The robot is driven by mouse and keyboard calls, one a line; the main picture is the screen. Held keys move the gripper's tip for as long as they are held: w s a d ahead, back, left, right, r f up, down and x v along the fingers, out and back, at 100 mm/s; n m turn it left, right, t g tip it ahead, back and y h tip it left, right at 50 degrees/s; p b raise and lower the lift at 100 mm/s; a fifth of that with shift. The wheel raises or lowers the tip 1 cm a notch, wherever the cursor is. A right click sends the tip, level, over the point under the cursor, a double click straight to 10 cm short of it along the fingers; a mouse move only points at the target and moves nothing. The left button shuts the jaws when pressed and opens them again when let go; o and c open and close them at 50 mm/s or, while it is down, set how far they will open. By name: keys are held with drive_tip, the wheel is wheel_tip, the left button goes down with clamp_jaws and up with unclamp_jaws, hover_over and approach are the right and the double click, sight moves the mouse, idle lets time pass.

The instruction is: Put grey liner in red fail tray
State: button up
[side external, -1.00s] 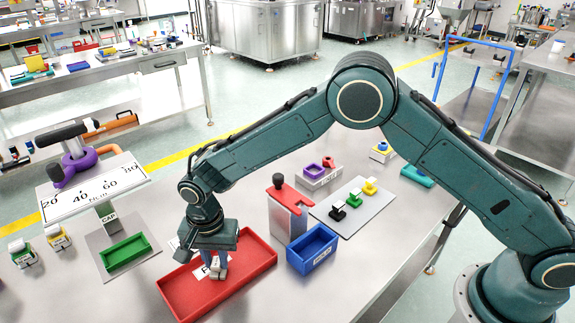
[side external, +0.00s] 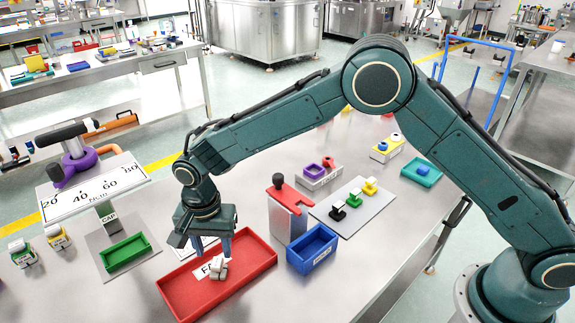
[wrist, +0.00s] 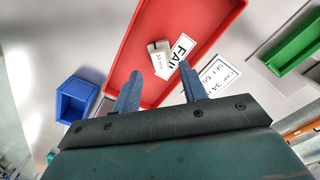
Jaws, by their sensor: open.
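The grey liner (side external: 218,268) lies inside the red fail tray (side external: 258,268), beside the tray's white FAIL label (side external: 204,268). In the wrist view the liner (wrist: 158,58) shows a small printed mark and rests on the floor of the red tray (wrist: 205,18). My gripper (side external: 211,247) is above the tray, with its blue fingers pointing down. In the wrist view the fingers (wrist: 160,85) are spread apart with nothing between their tips, and the liner is beyond them, apart from the gripper.
A blue bin (side external: 313,250) stands right of the red tray, with a red-topped block (side external: 288,205) behind it. A green tray (side external: 125,252) and the dial stand (side external: 95,188) are to the left. A grey mat (side external: 340,222) holds small coloured pieces. Bare table lies in front.

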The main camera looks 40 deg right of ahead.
sight(219, 261)
wheel_tip(219, 261, up, 8)
idle(0.4)
drive_tip(key=shift+r, duration=0.1)
idle(0.4)
drive_tip(key=s+d+r+n+t, duration=0.1)
drive_tip(key=s+d+r+n, duration=0.1)
drive_tip(key=s+d+r, duration=0.5)
drive_tip(key=s+d+r+n+t, duration=0.2)
drive_tip(key=s+d+r, duration=0.1)
drive_tip(key=d+r, duration=0.8)
drive_tip(key=s+d+f+n+t, duration=0.1)
drive_tip(key=s+d+n, duration=0.1)
drive_tip(key=s+d, duration=0.3)
drive_tip(key=s+d+f+n+t, duration=0.1)
drive_tip(key=s+d+n, duration=0.2)
drive_tip(key=s, duration=1.1)
drive_tip(key=d, duration=0.3)
drive_tip(key=shift+d+t, duration=0.25)
drive_tip(key=shift+t, duration=0.05)
